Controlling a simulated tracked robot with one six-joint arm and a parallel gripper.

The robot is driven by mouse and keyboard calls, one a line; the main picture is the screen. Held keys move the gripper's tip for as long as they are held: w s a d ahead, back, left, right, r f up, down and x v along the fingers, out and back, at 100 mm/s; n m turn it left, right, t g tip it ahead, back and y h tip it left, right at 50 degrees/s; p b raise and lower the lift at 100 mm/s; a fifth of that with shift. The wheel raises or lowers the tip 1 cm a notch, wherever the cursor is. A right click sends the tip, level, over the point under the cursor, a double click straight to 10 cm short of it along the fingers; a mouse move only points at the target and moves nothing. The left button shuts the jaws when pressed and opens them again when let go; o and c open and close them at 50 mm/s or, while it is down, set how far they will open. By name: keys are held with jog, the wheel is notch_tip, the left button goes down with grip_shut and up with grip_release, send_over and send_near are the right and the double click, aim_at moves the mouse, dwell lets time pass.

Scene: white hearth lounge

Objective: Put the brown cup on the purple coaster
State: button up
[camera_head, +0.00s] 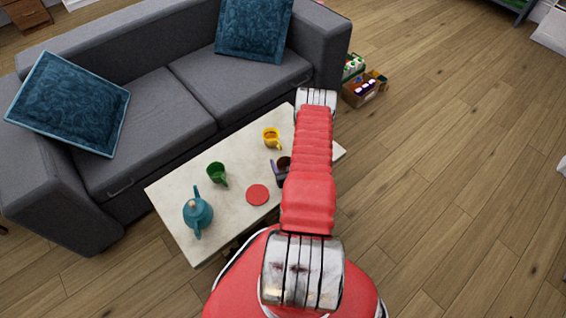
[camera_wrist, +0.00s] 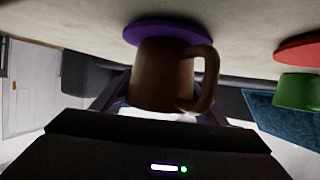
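The wrist view is upside down, with the tabletop along its top. The brown cup (camera_wrist: 162,75) is upright there, its handle to the right and its base against or just above the purple coaster (camera_wrist: 150,33). Which of the two I cannot tell. My gripper (camera_wrist: 165,100) has a finger on either side of the cup; whether they press on it is unclear. In the head view the brown cup (camera_head: 284,162) shows partly behind my arm, beside my gripper (camera_head: 281,174). The purple coaster is hidden in that view.
The pale table (camera_head: 235,228) also carries a yellow cup (camera_head: 271,138), a green cup (camera_head: 216,173), a red coaster (camera_head: 257,195) and a teal teapot (camera_head: 197,213). A grey sofa (camera_head: 160,105) stands behind it. Boxes (camera_head: 364,88) stand on the floor beyond. The floor at right is clear.

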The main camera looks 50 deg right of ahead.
jog(key=shift+o, duration=1.3)
jog(key=shift+s+r, duration=0.1)
jog(key=shift+r, duration=0.05)
jog(key=v, duration=1.2)
